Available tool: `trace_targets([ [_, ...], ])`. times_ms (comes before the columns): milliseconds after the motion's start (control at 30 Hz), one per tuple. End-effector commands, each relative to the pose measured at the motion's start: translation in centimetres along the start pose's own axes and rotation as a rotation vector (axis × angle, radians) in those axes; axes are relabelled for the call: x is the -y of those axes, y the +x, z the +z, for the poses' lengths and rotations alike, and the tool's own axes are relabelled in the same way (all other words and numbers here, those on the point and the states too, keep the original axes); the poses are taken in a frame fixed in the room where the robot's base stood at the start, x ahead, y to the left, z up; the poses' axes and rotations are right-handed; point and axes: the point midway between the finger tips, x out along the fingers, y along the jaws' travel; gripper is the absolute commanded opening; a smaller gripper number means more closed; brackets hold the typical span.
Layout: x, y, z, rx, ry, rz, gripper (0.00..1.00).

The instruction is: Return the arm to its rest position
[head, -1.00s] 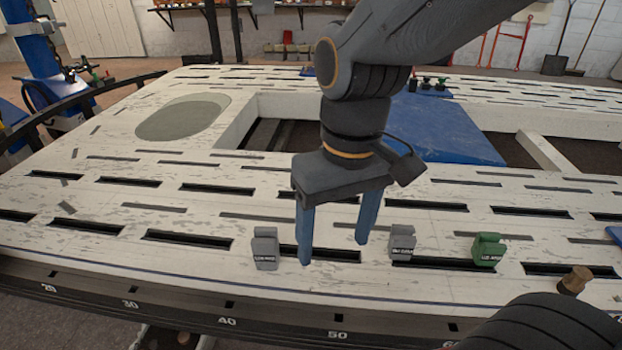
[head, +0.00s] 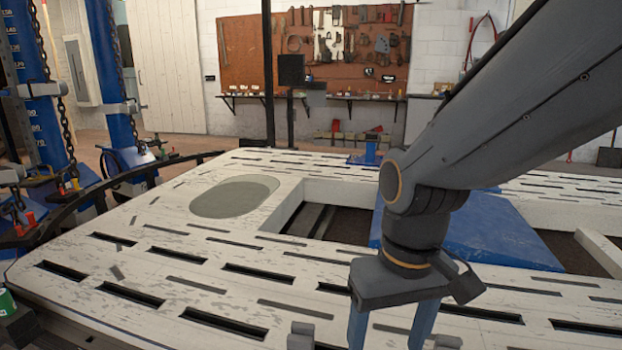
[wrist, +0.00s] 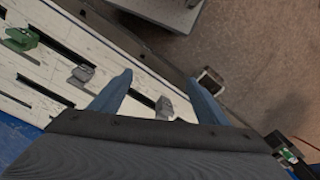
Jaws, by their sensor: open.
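My gripper (head: 390,336) is at the lower right of the head view, over the front of the pale slotted frame bench (head: 215,262). Its blue fingers are spread with nothing between them, and the lower picture edge cuts off their tips. The gripper also shows in the wrist view (wrist: 163,84), fingers apart. There, one grey block (wrist: 166,107) shows in the gap between the fingers, but I cannot tell its distance. My arm reaches in from the upper right of the head view.
A green block (wrist: 21,39) shows in the wrist view. A blue plate (head: 490,235) lies behind my gripper. Blue posts (head: 112,75) stand at left.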

Motion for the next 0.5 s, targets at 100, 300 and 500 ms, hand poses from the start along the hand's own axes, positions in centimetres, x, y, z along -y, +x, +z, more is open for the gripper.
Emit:
trace_targets([
  [100, -0.6, -1.3, 0.2, 0.002, 0.023, 0.004, 0.69],
  [300, -2.2, -3.7, 0.5, 0.004, 0.077, 0.014, 0.69],
  [500, -4.4, -6.6, 1.1, 0.006, 0.147, 0.028, 0.69],
])
